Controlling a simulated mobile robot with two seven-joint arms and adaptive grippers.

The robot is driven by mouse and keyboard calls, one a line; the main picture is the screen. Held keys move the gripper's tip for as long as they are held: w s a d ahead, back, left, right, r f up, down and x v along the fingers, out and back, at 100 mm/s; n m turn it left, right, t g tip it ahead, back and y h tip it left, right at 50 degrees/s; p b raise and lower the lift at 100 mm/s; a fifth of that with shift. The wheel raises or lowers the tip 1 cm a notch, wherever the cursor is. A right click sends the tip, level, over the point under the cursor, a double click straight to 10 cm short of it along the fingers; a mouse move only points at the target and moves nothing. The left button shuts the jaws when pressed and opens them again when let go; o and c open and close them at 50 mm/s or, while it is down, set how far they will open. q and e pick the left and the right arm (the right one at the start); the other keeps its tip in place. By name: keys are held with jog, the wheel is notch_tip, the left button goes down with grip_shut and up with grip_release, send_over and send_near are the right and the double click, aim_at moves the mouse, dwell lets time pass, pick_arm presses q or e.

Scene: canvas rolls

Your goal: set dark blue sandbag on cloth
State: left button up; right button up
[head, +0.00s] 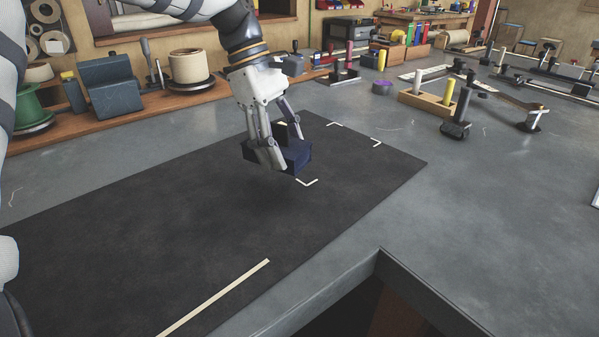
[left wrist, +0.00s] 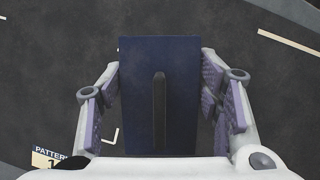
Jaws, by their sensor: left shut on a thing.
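The dark blue sandbag (head: 295,155) is a block with a dark handle strip on top. My left gripper (head: 276,150) is shut on it, with one finger on each side. In the left wrist view the sandbag (left wrist: 184,95) fills the middle, between the purple finger pads. The dark cloth (head: 200,215) lies flat on the grey table. The sandbag is over the cloth, beside white corner marks; I cannot tell for certain whether it touches the cloth. My right gripper is out of view.
White corner marks (head: 308,183) and a pale strip (head: 215,298) are on the cloth. A wooden block with upright pegs (head: 425,105) and a dark clamp-like tool (head: 457,125) stand at the right. A green spool (head: 30,106) is at the left.

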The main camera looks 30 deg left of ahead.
aim_at(290, 142)
pick_arm(q)
jog(key=f, duration=0.1)
jog(key=w+d, duration=0.1)
jog(key=f, duration=0.1)
jog(key=shift+w+d+f, duration=0.25)
jog(key=shift+f, duration=0.05)
jog(key=shift+w+d+f, duration=0.15)
jog(key=shift+f, duration=1.55)
jog(key=shift+f, duration=0.1)
jog(key=o, duration=1.2)
jog(key=shift+c, duration=0.2)
jog(key=shift+f, duration=0.1)
jog(key=v, duration=1.2)
jog(key=shift+b, duration=0.3)
